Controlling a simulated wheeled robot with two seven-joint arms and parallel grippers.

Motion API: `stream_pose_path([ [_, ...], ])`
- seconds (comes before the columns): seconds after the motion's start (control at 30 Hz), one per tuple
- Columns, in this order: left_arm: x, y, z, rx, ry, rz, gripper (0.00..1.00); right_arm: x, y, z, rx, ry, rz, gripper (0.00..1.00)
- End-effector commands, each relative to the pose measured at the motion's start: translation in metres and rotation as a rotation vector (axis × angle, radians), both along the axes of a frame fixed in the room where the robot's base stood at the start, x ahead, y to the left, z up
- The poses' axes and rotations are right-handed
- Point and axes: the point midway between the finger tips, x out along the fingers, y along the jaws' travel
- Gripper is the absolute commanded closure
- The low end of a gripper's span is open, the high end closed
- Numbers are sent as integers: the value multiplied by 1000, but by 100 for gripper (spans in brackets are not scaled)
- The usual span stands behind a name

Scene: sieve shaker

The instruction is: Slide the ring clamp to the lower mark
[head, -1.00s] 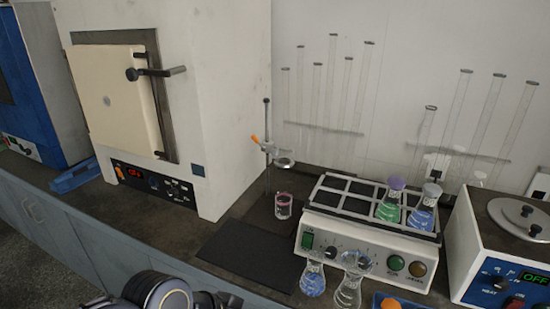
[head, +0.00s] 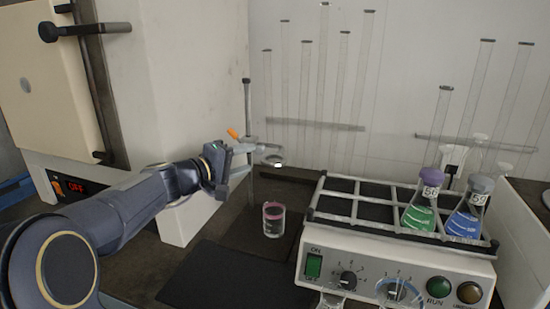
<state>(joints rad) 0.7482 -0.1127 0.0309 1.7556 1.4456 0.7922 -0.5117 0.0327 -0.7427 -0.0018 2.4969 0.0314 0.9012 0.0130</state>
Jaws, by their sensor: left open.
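The ring clamp (head: 264,148) is on a thin upright rod (head: 247,105), with an orange lever at its upper left and its ring out to the right. My left gripper (head: 242,160) is open at the clamp's left side, its fingers pointing right toward the rod. It hides part of the clamp's left side, and I cannot tell whether it touches the clamp. No marks on the rod can be made out. My right gripper is out of view.
A beaker with a pink rim (head: 273,219) stands below the ring. A dark mat (head: 215,280) lies in front. A shaker (head: 395,262) with green and blue flasks is at right. A white oven (head: 185,70) stands close behind my left arm. Glass tubes line the wall.

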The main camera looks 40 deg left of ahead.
Motion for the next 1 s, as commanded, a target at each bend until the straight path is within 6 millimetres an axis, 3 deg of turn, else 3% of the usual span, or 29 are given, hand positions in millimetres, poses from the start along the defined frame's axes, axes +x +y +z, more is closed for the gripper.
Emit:
stream_pose_path([
  [0.03, 2, 12, -3, -11, -16, 27, 55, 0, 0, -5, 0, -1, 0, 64],
  [0.13, 7, 20, 0, -20, -31, 46, 55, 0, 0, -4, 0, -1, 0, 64],
  [0.6, 72, 14, -4, -22, -31, 42, 55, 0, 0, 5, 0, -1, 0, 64],
  [1.0, 80, 13, -5, -21, -30, 44, 56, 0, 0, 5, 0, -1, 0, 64],
])
